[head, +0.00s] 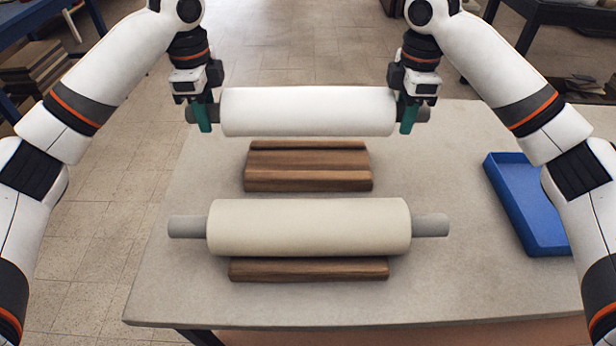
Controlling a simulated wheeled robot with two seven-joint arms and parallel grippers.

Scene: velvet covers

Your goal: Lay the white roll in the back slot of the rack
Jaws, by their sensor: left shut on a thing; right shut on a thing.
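The white roll (308,111) is held level between my two grippers, above the far part of the table. My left gripper (202,115) is shut on the grey core end at its left. My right gripper (410,115) is shut on the core end at its right. The wooden rack shows as a back block (308,178) and a front block (308,270). A cream roll (308,227) with grey core ends lies on the rack toward the front, hiding part of it. The white roll appears apart from the back block.
The grey table (470,300) carries the rack. A blue tray (528,205) stands at the right, partly behind my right arm. The table is bare to the left of the rack and between rack and tray.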

